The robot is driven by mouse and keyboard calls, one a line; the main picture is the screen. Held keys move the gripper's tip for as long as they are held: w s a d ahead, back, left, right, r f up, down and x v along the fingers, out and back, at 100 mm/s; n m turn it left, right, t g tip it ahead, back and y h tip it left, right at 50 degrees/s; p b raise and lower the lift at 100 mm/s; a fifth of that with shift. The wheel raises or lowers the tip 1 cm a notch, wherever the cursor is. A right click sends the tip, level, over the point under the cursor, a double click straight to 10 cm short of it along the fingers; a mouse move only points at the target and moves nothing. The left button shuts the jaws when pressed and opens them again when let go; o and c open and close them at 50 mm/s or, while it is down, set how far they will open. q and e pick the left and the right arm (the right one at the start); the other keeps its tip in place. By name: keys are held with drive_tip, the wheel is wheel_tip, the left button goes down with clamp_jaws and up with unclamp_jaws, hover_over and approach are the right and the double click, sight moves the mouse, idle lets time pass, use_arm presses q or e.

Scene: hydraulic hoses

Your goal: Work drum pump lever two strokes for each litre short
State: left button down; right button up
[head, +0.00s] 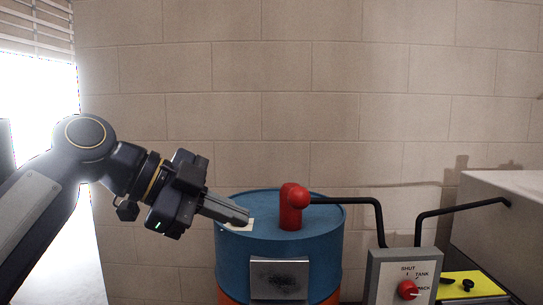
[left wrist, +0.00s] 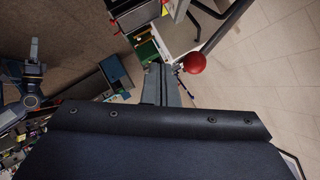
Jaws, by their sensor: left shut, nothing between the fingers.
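A blue drum (head: 335,240) stands at the centre of the head view, with an orange lower part. On its top is a red pump head (head: 292,212) with a rounded red end facing me. My left gripper (head: 246,216) is shut and empty, above the left part of the drum top, left of the pump head and apart from it. The left wrist view shows the closed fingers (left wrist: 162,84) and, right of them, a red ball (left wrist: 194,62) by a grey rod; I cannot tell whether this is the lever's end. No gauge reading is legible.
A black hose (head: 365,201) runs from the pump to a grey box (head: 378,280) with a red knob (head: 407,289) and labels SHUT, TANK, PACK. A yellow surface (head: 480,279) lies right. A pale box (head: 500,220) stands behind. A dark arm (left wrist: 30,85) shows in the wrist view.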

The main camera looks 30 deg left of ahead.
use_arm(q)
drive_tip(key=w+a+r+n+g+h+p, duration=0.1)
drive_tip(key=w+a+r+p, duration=0.1)
drive_tip(key=r+p, duration=0.5)
drive_tip(key=w+a+r+n+g+h+p, duration=0.1)
drive_tip(key=r+p, duration=0.5)
drive_tip(key=p, duration=0.6)
drive_tip(key=shift+w+a+r+n+g, duration=0.35)
drive_tip(key=shift+w+a+n+g, duration=0.4)
drive_tip(key=shift+w, duration=0.35)
drive_tip(key=p, duration=0.2)
hover_over(295, 197)
drive_tip(key=a, duration=0.3)
wheel_tip(295, 197, down, 8)
drive_tip(key=shift+w+d+f, duration=0.15)
drive_tip(key=shift+d+f, duration=0.2)
drive_tip(key=shift+f, duration=0.4)
